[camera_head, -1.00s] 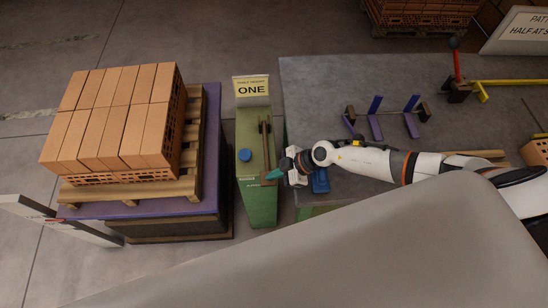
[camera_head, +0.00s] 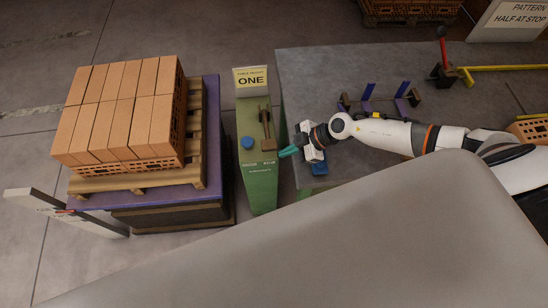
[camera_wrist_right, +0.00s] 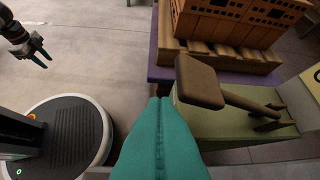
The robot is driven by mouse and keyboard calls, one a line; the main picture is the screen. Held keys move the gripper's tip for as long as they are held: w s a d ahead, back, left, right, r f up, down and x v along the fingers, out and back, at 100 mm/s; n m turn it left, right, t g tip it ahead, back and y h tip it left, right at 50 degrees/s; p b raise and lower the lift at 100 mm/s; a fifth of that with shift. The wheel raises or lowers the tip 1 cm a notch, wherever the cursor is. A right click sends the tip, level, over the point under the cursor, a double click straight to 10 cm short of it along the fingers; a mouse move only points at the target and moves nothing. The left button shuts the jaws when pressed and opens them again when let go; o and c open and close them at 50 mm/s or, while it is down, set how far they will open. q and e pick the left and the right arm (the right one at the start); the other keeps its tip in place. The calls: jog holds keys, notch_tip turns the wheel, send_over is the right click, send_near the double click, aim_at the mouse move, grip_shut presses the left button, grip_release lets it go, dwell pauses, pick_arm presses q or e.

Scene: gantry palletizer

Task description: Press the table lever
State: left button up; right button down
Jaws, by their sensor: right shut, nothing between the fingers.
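The table lever (camera_head: 266,127) is a brown bar with a flat pad on top of the narrow green pedestal (camera_head: 261,186). In the right wrist view the lever's square pad (camera_wrist_right: 200,82) stands clear above the green top, on a slanting bar. My right gripper (camera_head: 283,154) is shut and empty, just right of and nearer than the pad. Its teal fingers (camera_wrist_right: 160,100) lie together left of the pad, with a gap between them. My left gripper (camera_wrist_right: 38,54) shows open and empty at the upper left of the wrist view; it is not in the head view.
A blue knob (camera_head: 247,143) sits left of the lever. A sign reading ONE (camera_head: 251,79) stands behind it. A brick-laden pallet (camera_head: 196,165) on a purple platform (camera_head: 213,128) is to the left. A grey table (camera_head: 320,70) is to the right.

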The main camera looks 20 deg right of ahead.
pick_arm(q)
jog(key=shift+w+d+f, duration=0.15)
jog(key=shift+w+d, duration=0.35)
jog(key=shift+d, duration=0.3)
pick_arm(e)
jog(key=d+r, duration=0.1)
jog(key=d, duration=0.1)
jog(key=d+r, duration=0.2)
jog(key=shift+s, duration=0.1)
jog(key=shift+r, duration=0.1)
